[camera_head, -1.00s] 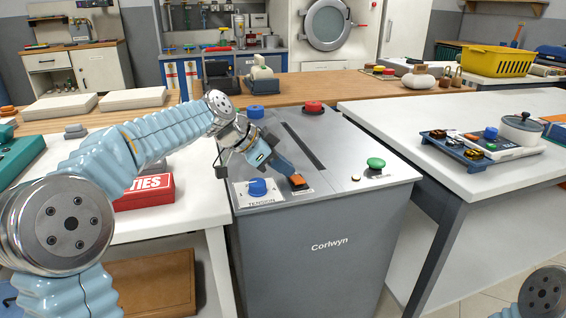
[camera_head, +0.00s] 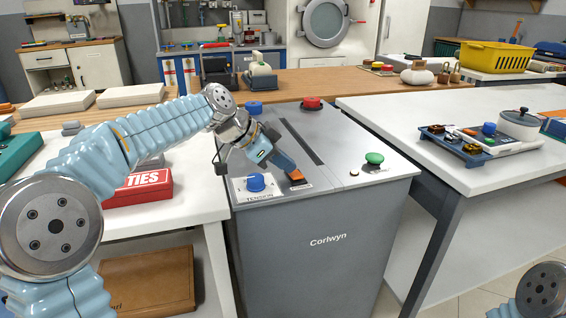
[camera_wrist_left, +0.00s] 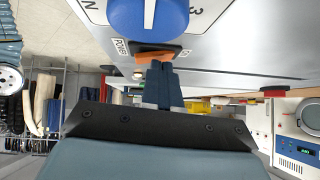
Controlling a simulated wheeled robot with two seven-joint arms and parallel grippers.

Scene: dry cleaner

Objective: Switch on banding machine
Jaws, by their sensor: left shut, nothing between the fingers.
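The grey banding machine (camera_head: 318,240), marked Corlwyn, stands in the middle of the head view. On its top are a blue tension knob (camera_head: 256,183), an orange power rocker switch (camera_head: 296,175), a green button (camera_head: 374,158), a red button (camera_head: 311,103) and another blue knob (camera_head: 255,108). My left gripper (camera_head: 290,169) is shut and empty, its fingertips at the orange switch. In the left wrist view the fingers (camera_wrist_left: 160,72) meet the orange switch (camera_wrist_left: 155,57), partly hiding it; whether they press it I cannot tell. My right gripper is out of view.
A red box marked TIES (camera_head: 140,188) lies on the white table left of the machine. A white table (camera_head: 450,110) stands close on the right, with a tray of small parts (camera_head: 465,142) and a lidded pot (camera_head: 519,125). A wooden counter runs behind.

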